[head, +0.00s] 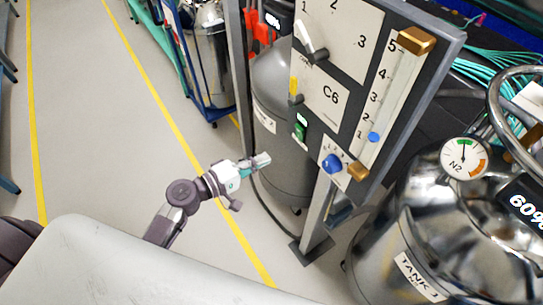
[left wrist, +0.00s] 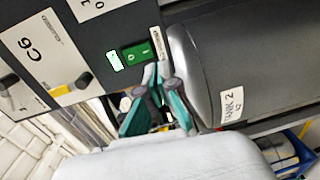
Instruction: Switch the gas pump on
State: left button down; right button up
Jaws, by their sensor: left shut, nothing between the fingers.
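The C6 control panel (head: 325,92) stands upright on a post. A green rocker switch (head: 300,131) sits at its lower left; it also shows in the left wrist view (left wrist: 138,53), marked O and I, beside a small white lit display (left wrist: 114,61). I cannot tell which side is pressed. My left gripper (head: 262,161) is left of and below the switch in the head view, apart from the panel. In the left wrist view its shut, empty fingertips (left wrist: 157,70) show just beside the switch's edge. My right gripper is not in view.
The panel also carries a blue knob (head: 332,163), a flow tube with brass ends (head: 358,171) and a white lever (head: 312,45). A grey tank (head: 280,125) stands behind the panel. Shiny Tank 1 (head: 410,270) stands at right. The floor at left is clear.

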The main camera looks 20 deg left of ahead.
pick_arm(q)
jog(key=v, duration=0.3)
jog(key=b+v, duration=0.1)
jog(key=shift+s+a+f, duration=0.2)
jog(key=shift+f, duration=0.2)
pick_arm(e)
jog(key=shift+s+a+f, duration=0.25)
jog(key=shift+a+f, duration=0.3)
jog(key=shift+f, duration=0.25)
